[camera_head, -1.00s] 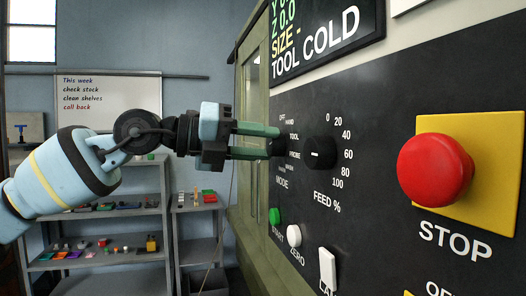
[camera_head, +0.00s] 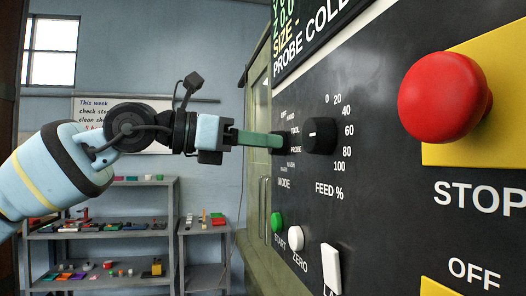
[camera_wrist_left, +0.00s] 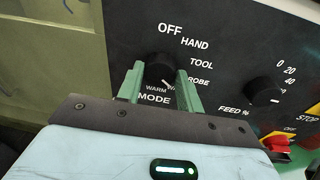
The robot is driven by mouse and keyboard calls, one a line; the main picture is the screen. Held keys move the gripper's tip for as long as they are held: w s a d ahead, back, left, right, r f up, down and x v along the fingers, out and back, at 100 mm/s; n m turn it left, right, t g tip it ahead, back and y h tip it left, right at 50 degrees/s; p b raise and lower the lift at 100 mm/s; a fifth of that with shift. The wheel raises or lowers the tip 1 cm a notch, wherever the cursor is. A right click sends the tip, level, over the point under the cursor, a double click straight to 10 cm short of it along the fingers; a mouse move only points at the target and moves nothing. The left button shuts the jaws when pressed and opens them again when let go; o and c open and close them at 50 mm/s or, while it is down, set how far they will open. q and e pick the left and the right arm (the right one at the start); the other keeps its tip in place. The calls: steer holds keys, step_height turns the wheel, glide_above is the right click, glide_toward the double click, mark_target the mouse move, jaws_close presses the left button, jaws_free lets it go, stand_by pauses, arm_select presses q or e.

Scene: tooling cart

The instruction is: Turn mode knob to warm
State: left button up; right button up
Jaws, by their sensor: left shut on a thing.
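The black mode knob (camera_wrist_left: 160,67) sits between my left gripper's two green fingers in the left wrist view, with labels OFF, HAND, TOOL, PROBE and WARM around it. Its white mark points to the lower right, and one label beside WARM is partly covered by a finger. In the head view my left gripper (camera_head: 279,141) reaches in from the left, shut on the mode knob, which is mostly hidden there. The display (camera_head: 310,48) reads PROBE COLD. My right gripper is not in view.
The feed knob (camera_head: 319,136) is close to the right of the mode knob. A green start button (camera_head: 277,222), a white zero button (camera_head: 296,238) and a large red stop button (camera_head: 443,97) are on the same panel. Shelves (camera_head: 105,234) stand behind.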

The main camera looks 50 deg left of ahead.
arm_select(q)
steer(key=m+b, duration=0.1)
steer(key=m, duration=0.4)
steer(key=m+t+b, duration=0.1)
steer(key=m+b, duration=0.1)
steer(key=m, duration=0.3)
steer(key=shift+d+f+y, duration=0.1)
steer(key=shift+f+y, duration=0.1)
steer(key=shift+y, duration=0.1)
stand_by(0.4)
steer(key=o, duration=1)
steer(key=shift+s, duration=0.1)
